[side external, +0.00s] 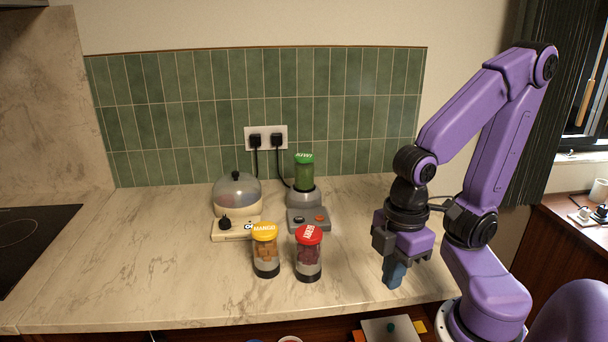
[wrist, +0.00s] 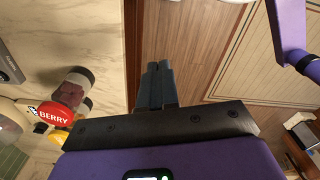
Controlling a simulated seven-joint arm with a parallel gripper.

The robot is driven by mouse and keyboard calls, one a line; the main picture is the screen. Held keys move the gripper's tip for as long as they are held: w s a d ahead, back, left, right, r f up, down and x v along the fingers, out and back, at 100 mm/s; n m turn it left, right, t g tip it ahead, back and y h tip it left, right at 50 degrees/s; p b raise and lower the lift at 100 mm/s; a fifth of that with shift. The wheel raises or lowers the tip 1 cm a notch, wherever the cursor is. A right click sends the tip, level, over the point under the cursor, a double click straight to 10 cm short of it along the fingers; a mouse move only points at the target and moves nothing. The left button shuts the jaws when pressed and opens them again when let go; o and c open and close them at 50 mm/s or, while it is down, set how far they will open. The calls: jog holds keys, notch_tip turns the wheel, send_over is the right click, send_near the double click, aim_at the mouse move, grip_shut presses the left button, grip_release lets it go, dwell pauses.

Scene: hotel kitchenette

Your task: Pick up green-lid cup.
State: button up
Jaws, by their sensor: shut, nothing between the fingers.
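The green-lid cup (side external: 304,172) sits upright on a small grey blender base (side external: 304,198) at the back of the counter. Its lid reads KIWI and its contents look green. My gripper (side external: 393,276) is shut and empty near the counter's right front edge, well to the right of the cup and nearer the front. In the wrist view my gripper (wrist: 159,72) points down with its fingers together, past the counter edge over the wooden floor. The green-lid cup is not visible in the wrist view.
A red-lid BERRY cup (side external: 308,256) and a yellow-lid MANGO cup (side external: 265,254) stand upright in front of the blender base. The BERRY cup also shows in the wrist view (wrist: 55,112). A domed cooker (side external: 237,195) stands left. Cords run to a wall outlet (side external: 266,138).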

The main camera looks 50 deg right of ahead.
jog(key=o, duration=1.6)
